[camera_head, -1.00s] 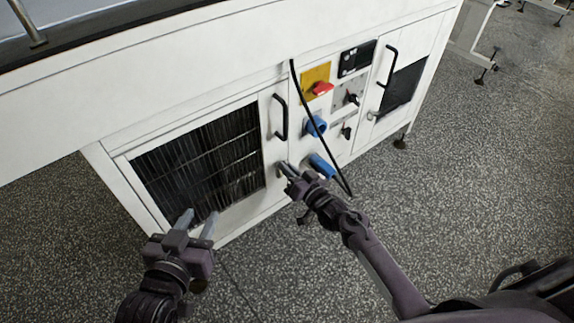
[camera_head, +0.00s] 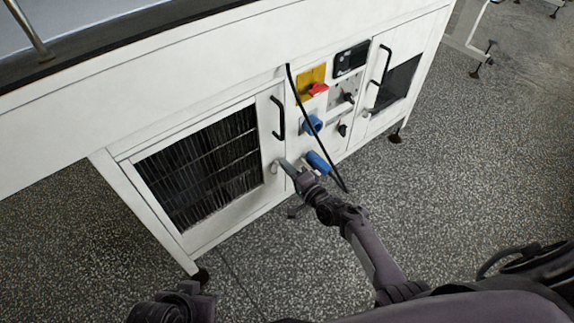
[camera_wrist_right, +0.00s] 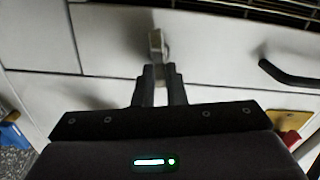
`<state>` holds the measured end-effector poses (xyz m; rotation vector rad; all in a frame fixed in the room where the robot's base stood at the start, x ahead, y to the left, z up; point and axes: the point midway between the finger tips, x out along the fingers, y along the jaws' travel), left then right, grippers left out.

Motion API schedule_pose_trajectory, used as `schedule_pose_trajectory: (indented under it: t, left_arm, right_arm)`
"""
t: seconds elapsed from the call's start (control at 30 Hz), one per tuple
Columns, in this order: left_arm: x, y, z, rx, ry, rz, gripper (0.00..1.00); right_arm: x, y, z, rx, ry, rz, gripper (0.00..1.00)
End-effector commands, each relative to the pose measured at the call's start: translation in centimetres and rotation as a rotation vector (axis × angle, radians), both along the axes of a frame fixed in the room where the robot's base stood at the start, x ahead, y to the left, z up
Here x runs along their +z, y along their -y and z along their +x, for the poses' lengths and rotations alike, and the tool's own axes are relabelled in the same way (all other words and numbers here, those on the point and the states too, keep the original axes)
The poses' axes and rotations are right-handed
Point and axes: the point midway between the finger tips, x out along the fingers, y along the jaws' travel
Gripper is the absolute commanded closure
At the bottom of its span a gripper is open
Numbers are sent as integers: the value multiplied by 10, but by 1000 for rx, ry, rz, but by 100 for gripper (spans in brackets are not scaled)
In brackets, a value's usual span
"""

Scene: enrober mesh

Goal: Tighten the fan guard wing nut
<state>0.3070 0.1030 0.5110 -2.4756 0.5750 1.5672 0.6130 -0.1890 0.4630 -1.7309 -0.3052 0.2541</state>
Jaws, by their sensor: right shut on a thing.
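The wing nut (camera_wrist_right: 156,42) is a small metal piece on the white panel beside the dark fan guard (camera_head: 205,165). In the head view it is mostly hidden by my right gripper (camera_head: 281,164), which reaches the panel just right of the guard. In the wrist view my right gripper (camera_wrist_right: 155,75) has its fingers close together, shut on the wing nut. Fine contact at the fingertips is blurred. Of my left arm, only a dark part shows at the bottom left of the head view; its fingers cannot be made out.
A black door handle (camera_head: 279,118) is just above my right gripper. Blue connectors (camera_head: 318,163), a black cable (camera_head: 317,130) and a red switch (camera_head: 318,89) are to the right. Speckled floor in front of the cabinet is open.

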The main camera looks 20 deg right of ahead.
Motion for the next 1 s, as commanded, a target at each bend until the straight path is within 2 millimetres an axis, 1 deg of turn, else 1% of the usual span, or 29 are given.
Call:
schedule_pose_trajectory:
  t: [0.2, 0.4, 0.93, 0.97, 1.0]
  left_arm:
    - [1, -3, -1, 6, -14, 9, 64]
    - [0, -6, -2, 10, -29, 18, 64]
    - [1, -7, 2, 11, -22, 19, 64]
    - [1, -7, 2, 11, -22, 19, 64]
    - [1, -7, 2, 11, -22, 19, 64]
  right_arm:
    - [-2, 0, 0, -2, -40, 112, 100]
    - [-3, 1, 0, -2, -60, 167, 100]
    - [-4, 1, 0, -1, -68, 185, 100]
    - [-4, 1, 0, -1, -68, 185, 87]
    - [-4, 1, 0, -1, -68, 185, 81]
